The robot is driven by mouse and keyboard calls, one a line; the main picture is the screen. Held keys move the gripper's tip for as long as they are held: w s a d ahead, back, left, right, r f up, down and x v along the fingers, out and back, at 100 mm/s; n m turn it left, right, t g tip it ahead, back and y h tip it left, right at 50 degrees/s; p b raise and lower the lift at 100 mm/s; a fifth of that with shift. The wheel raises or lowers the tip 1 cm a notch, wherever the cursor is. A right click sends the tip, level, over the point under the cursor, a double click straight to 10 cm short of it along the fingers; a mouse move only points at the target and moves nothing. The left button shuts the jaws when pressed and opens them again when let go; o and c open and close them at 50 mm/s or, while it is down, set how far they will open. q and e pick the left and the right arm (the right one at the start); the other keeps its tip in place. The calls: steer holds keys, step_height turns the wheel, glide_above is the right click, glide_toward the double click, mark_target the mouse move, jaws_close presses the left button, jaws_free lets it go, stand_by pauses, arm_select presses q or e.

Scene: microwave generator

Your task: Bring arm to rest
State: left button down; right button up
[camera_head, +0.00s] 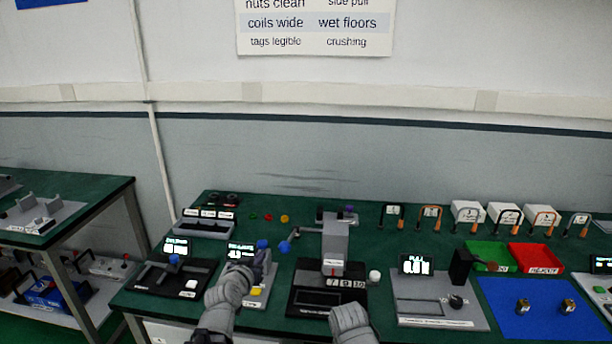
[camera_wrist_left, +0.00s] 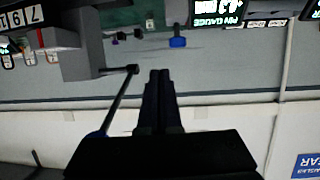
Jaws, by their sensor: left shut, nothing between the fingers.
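My left arm (camera_head: 229,287) reaches up over the front of the green bench. Its gripper (camera_head: 262,262) is near the small pin gauge station with a lit display and is dark and partly hard to make out. In the left wrist view the two black fingers (camera_wrist_left: 160,75) lie together with nothing between them. My right arm (camera_head: 350,322) shows at the bottom centre. Its gripper is not visible.
A grey press-like device with number wheels (camera_head: 334,250) stands close right of the left gripper, with a blue-knobbed lever (camera_head: 284,247). Left is a black gauge station (camera_head: 174,277). Right are a grey test plate (camera_head: 430,312), green bin (camera_head: 487,256), red bin (camera_head: 537,258) and blue mat (camera_head: 500,310).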

arm_select(q)
steer(key=s+d+f+m+g, duration=0.1)
steer(key=s+d+f+g, duration=0.1)
steer(key=d+f, duration=0.1)
steer(key=s+d+f+m+g+h, duration=0.1)
steer(key=s+d+f+g, duration=0.1)
steer(key=d, duration=0.3)
steer(key=s+d+f+g+h, duration=0.1)
steer(key=s+d+f+g, duration=0.2)
steer(key=s+d+f, duration=0.1)
steer(key=shift+s+d+f+m, duration=0.15)
steer(key=shift+d+f+m, duration=0.05)
steer(key=shift+f+m, duration=0.2)
steer(key=s+f+g+y, duration=0.2)
steer(key=s+g, duration=0.1)
steer(key=s, duration=0.5)
steer(key=s+d+f+g+y, duration=0.1)
steer(key=s+g, duration=0.3)
steer(key=s, duration=0.4)
steer(key=shift+f+g+y, duration=0.3)
steer(key=shift+f+y, duration=0.55)
steer(key=shift+y, duration=0.05)
